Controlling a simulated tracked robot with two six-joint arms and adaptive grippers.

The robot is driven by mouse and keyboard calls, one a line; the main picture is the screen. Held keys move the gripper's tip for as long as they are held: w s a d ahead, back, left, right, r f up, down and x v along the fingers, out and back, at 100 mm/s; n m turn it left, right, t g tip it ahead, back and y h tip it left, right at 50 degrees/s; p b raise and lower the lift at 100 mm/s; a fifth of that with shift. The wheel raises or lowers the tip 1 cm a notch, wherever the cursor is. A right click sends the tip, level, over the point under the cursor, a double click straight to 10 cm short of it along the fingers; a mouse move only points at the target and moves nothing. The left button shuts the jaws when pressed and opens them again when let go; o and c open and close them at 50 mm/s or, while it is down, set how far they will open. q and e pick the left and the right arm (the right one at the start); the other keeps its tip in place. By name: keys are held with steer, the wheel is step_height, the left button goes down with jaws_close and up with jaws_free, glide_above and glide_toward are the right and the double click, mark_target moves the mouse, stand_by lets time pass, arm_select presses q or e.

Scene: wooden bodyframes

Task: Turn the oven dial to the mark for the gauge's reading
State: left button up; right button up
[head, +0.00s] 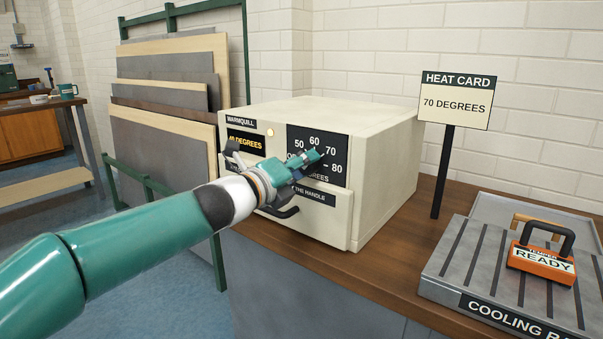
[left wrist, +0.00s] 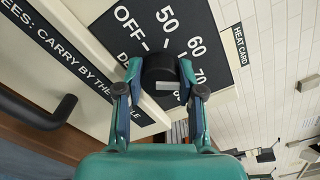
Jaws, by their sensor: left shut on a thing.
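The cream oven (head: 375,150) stands on the wooden counter. Its black dial panel (head: 335,150) carries marks OFF, 50, 60, 70 and 80. The dark round dial (left wrist: 160,68) shows in the left wrist view, between the fingers of my left gripper (left wrist: 162,84), which is shut on it. In the head view my left gripper (head: 310,157) covers the dial. I cannot tell surely which mark the dial points to. A yellow-lettered display (head: 245,141) seems to read 40 DEGREES, its first digit unclear. The heat card (head: 456,100) reads 70 DEGREES. My right gripper is not in view.
A dark oven handle (head: 282,212) sits low on the oven front, near my left arm. The grey cooling rack (head: 450,268) lies at right, with an orange READY block (head: 541,262) on it. Boards lean in a green rack (head: 245,60) behind left.

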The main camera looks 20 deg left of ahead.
arm_select(q)
steer(key=shift+d+f+m+b, duration=0.25)
steer(key=shift+f+m, duration=0.2)
steer(key=shift+m, duration=0.55)
steer(key=o, duration=1.1)
steer(key=shift+a+r, duration=0.1)
steer(key=shift+o, duration=0.2)
steer(key=shift+a+r, duration=0.1)
steer(key=shift+r, duration=0.05)
steer(key=shift+s+a, duration=0.2)
steer(key=shift+s, duration=0.35)
steer(key=v, duration=0.6)
steer(key=shift+s, duration=0.4)
